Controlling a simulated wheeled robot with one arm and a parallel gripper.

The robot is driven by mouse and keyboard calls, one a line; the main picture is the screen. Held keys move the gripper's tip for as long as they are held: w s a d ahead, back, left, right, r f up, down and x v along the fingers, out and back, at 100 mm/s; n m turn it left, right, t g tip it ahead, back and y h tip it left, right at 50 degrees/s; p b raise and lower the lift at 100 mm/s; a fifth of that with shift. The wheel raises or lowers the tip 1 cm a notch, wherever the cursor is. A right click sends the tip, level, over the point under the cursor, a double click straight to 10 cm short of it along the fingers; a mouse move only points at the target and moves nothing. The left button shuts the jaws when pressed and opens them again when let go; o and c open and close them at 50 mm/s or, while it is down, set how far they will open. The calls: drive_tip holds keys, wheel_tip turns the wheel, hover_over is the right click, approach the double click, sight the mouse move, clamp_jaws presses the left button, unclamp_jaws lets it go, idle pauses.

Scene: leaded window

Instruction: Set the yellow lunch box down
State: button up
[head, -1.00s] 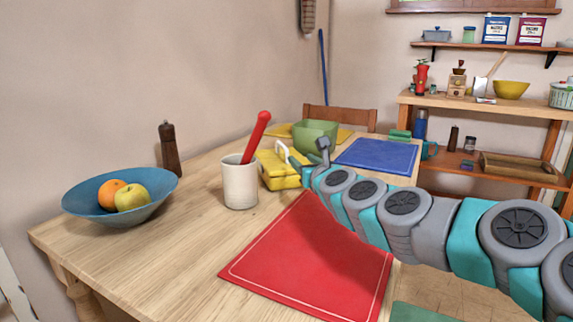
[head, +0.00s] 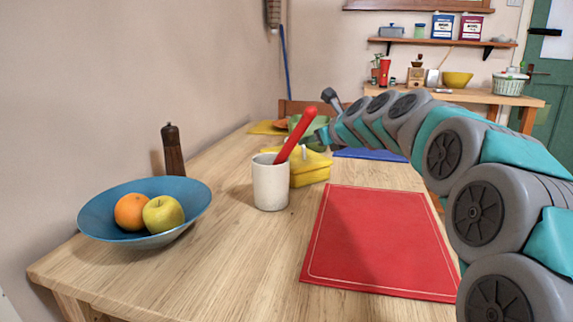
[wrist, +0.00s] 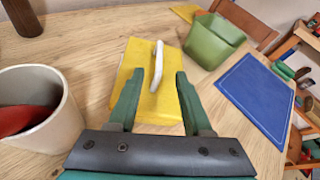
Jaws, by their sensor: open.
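The yellow lunch box (head: 312,172) appears to rest on the wooden table just behind the white mug. Its pale handle (wrist: 157,66) stands up from the lid in the wrist view, where the box (wrist: 128,72) lies ahead of my gripper. My gripper (wrist: 161,76) is open, with one finger on each side of the handle's near end and a gap visible to both fingers. In the head view my gripper (head: 308,142) is at the top of the box, partly hidden by the red utensil in the mug.
The white mug (head: 270,188) with a red utensil (head: 297,133) stands close to the box. A red mat (head: 380,240), a blue mat (wrist: 258,97) and a green bowl (wrist: 213,42) are nearby. A blue fruit bowl (head: 100,215) is at left. Bare table lies front left.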

sight(295, 157)
drive_tip(key=shift+x, duration=3.9)
drive_tip(key=shift+f, duration=0.1)
drive_tip(key=shift+c, duration=0.4)
clamp_jaws()
